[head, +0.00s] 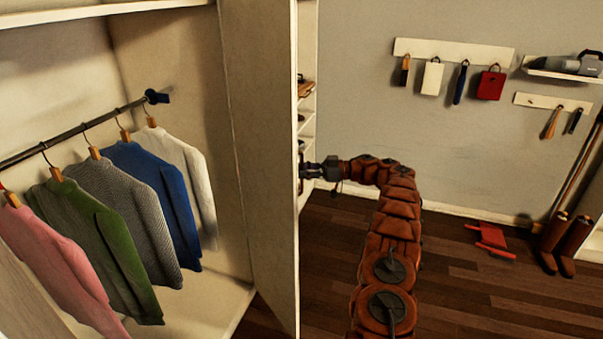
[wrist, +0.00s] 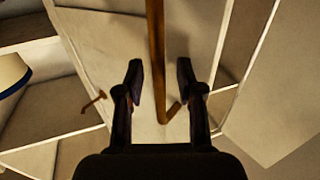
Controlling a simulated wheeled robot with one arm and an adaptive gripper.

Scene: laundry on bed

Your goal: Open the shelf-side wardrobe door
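The wardrobe's cream door (head: 262,150) stands swung out from the open wardrobe in the head view, seen nearly edge-on. My gripper (head: 306,170) is at the door's right edge, on its shelf-facing side; its tips are partly hidden there. In the wrist view my gripper (wrist: 160,82) is open, with one finger on each side of a long brown bar handle (wrist: 156,50). The handle runs over a pale door panel (wrist: 110,45), and its bent end lies between the fingers. I see gaps beside the bar; contact is not visible. The handle is hidden in the head view.
Several sweaters hang on a rail (head: 75,132) inside the wardrobe. Narrow shelves (head: 308,105) stand just behind the door edge. A red object (head: 488,238) and brown boots (head: 556,240) are on the floor at right. The wooden floor (head: 450,270) between is clear.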

